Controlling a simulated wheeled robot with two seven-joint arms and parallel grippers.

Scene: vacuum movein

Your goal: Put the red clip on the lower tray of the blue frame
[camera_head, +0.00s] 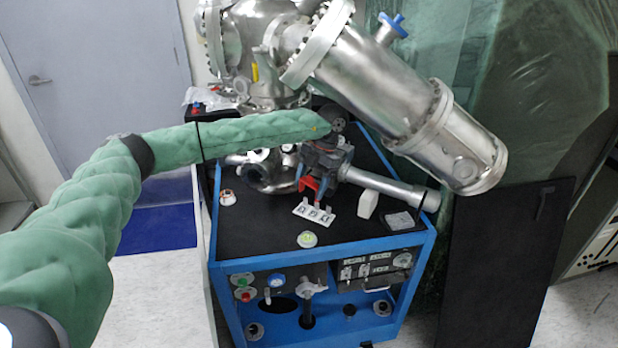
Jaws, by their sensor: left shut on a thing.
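The red clip (309,184) is between the fingers of my left gripper (313,187), which is shut on it. The gripper points down over the black top of the blue frame (424,262), just behind a small white labelled plate. Whether the clip touches the top is too small to tell. The lower tray (283,328) of the blue frame shows at the bottom front, below the control panel, with several round fittings on it. My right gripper is out of view.
A steel vacuum chamber (390,90) with a thick tube overhangs the back and right. On the top lie the labelled plate (314,213), a white block (367,205), a round gauge (307,239) and a grey pad (399,221). A black panel (505,265) stands at right. Floor at left is clear.

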